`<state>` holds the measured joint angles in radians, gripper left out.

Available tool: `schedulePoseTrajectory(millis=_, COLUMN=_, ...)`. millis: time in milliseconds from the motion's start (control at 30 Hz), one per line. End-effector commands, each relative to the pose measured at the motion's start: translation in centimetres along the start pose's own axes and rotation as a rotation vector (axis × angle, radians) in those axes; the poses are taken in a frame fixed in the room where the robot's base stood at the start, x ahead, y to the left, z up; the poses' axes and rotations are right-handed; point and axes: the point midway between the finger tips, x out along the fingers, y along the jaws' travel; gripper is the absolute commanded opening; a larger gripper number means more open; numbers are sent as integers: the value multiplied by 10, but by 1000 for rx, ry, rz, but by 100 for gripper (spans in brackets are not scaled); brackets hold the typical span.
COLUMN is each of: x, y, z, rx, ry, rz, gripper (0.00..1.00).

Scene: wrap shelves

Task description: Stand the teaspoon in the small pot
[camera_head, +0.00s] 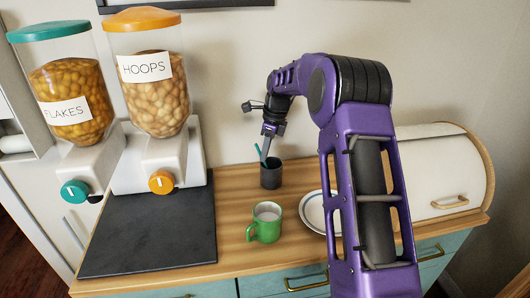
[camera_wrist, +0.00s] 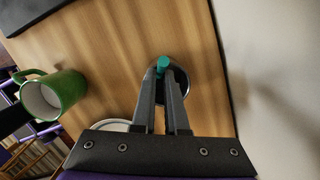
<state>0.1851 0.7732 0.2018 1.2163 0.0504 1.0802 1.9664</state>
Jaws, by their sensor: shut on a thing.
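The small pot (camera_head: 271,176) is a dark grey cup standing upright on the wooden counter, left of my arm. The teaspoon (camera_head: 260,154) shows as a teal handle, slightly tilted, with its lower part at the pot's mouth. Its bowl is hidden, and I cannot tell how deep it reaches. My gripper (camera_head: 267,146) is above the pot, pointing down, shut on the teaspoon. In the wrist view, the teal handle end (camera_wrist: 162,63) shows between the fingertips (camera_wrist: 163,76), with the round dark pot (camera_wrist: 181,80) partly hidden beneath them.
A green mug (camera_head: 265,222) stands in front of the pot, and a white plate (camera_head: 313,212) lies to the right, partly behind my arm. A white bread bin (camera_head: 440,175) is at right. The wall is close behind.

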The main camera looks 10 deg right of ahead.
Motion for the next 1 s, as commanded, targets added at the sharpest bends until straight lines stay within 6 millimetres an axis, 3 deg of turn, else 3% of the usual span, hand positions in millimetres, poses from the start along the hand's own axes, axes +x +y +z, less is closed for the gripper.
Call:
schedulePoseTrajectory(millis=200, x=8, y=0, z=-1, rx=0, ry=1, rz=1, gripper=0)
schedulePoseTrajectory(millis=233, x=7, y=0, z=-1, rx=-1, ry=0, rz=0, gripper=15)
schedulePoseTrajectory(millis=400, x=7, y=0, z=-1, rx=0, ry=0, rz=0, gripper=41)
schedulePoseTrajectory(millis=767, x=0, y=0, z=0, rx=0, ry=-1, rz=0, gripper=41)
schedulePoseTrajectory(millis=1000, x=-44, y=-1, z=1, rx=0, ry=-1, rz=-4, gripper=41)
